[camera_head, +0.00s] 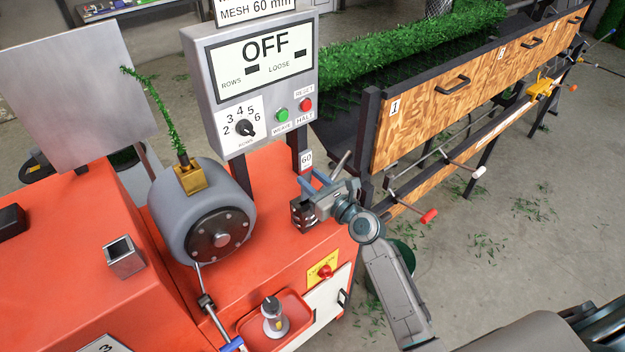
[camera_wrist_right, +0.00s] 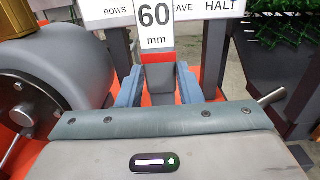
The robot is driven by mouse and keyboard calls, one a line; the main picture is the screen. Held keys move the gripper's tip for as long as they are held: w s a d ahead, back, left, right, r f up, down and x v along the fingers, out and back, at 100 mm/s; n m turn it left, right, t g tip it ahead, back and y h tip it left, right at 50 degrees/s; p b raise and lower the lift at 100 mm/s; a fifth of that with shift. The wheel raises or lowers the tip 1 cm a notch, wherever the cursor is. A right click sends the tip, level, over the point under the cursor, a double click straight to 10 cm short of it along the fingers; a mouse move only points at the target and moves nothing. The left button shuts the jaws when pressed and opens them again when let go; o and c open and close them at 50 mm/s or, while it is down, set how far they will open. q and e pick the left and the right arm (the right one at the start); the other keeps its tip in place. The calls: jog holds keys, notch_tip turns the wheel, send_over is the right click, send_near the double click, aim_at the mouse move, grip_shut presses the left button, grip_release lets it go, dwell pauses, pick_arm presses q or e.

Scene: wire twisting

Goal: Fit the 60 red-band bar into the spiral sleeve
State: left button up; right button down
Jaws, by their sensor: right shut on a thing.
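My right gripper (camera_head: 312,184) is shut on the 60 red-band bar. The bar's white 60 mm tag (camera_head: 306,160) shows just above the fingers in the head view. In the right wrist view the tag (camera_wrist_right: 155,25) is large, with a red band (camera_wrist_right: 157,55) under it, between the blue-grey fingers (camera_wrist_right: 158,88). A dark slotted block (camera_head: 303,214) sits right below the gripper; I cannot tell whether the bar's lower end touches it. A brass block (camera_head: 190,179) with a green twisted wire stands on the grey drum; I cannot make out a spiral sleeve for certain. My left gripper is out of view.
The grey control panel (camera_head: 262,85) reading OFF stands behind the gripper. A square metal socket (camera_head: 125,257) and a red tray (camera_head: 250,327) are on the red machine. A crank rod (camera_head: 207,303) juts in front of the drum.

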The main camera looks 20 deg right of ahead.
jog(key=shift+f+b, duration=3.8)
jog(key=shift+f, duration=0.95)
jog(key=c, duration=0.9)
grip_release()
jog(key=shift+s, duration=0.1)
jog(key=shift+f, duration=0.1)
jog(key=shift+b+v, duration=0.6)
jog(key=shift+v, duration=4.8)
